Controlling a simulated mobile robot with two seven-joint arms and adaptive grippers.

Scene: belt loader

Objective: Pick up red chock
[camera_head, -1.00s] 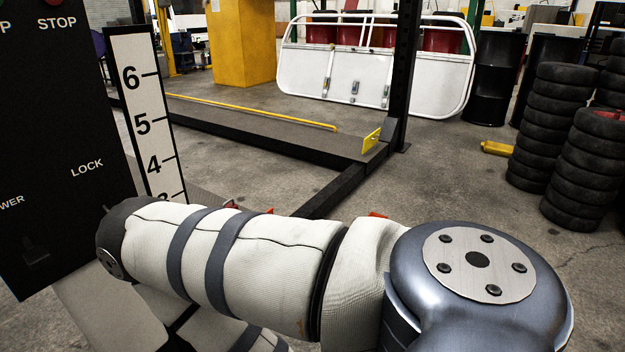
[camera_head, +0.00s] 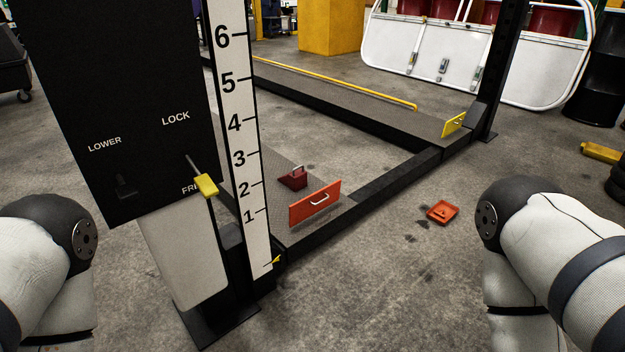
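A small dark red chock (camera_head: 292,180) with a light grey handle on top sits on the near lift runway. It is just behind an upright orange-red plate (camera_head: 315,203) with a pale handle at the runway's end. A flat orange-red piece (camera_head: 442,212) lies on the floor to the right of the lift frame. Parts of my two arms show at the lower left and lower right edges, apart from these things. Neither gripper is in view.
A black control box (camera_head: 125,90) with levers and a numbered white scale (camera_head: 240,130) stand at the left, near the runway. A black crossbar (camera_head: 370,195) joins the runways. A yellow plate (camera_head: 453,125) ends the far runway. The concrete floor in front is mostly clear.

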